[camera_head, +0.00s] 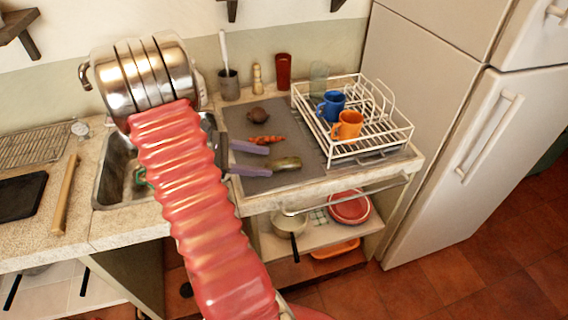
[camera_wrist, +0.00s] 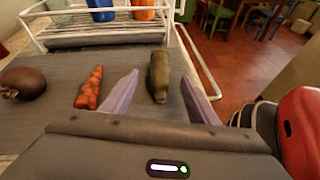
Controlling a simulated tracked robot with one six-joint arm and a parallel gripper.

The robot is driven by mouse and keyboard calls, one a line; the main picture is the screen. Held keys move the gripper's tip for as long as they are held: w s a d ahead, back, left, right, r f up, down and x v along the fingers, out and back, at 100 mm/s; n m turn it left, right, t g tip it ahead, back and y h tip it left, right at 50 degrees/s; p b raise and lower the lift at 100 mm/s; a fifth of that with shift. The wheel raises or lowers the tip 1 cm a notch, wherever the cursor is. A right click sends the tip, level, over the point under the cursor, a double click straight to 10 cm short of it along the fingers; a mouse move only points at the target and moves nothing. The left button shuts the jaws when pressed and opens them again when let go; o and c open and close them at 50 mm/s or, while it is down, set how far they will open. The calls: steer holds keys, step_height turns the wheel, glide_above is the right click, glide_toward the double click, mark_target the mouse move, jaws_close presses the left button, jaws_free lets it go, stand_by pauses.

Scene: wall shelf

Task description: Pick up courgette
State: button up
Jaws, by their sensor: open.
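The courgette (camera_head: 285,163) is a short, dull green vegetable lying on the grey mat (camera_head: 240,120) on the counter. It also shows in the wrist view (camera_wrist: 159,76), pointing away from me. My gripper (camera_head: 262,161) is open, with two pale purple fingers reaching over the mat from the left. In the wrist view the fingertips (camera_wrist: 160,78) stand apart, one on each side of the courgette's near end. Nothing is held. Whether the fingers touch the courgette cannot be told.
An orange carrot (camera_head: 266,139) and a dark round beetroot-like vegetable (camera_head: 258,115) lie on the mat. A white dish rack (camera_head: 372,152) with a blue mug (camera_head: 331,106) and an orange mug (camera_head: 347,125) stands behind right. A sink (camera_head: 115,170) is left.

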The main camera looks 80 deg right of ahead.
mark_target(272, 162)
steer(key=shift+s, duration=0.1)
steer(key=shift+x, duration=2.55)
steer(key=shift+c, duration=0.6)
steer(key=c, duration=1.1)
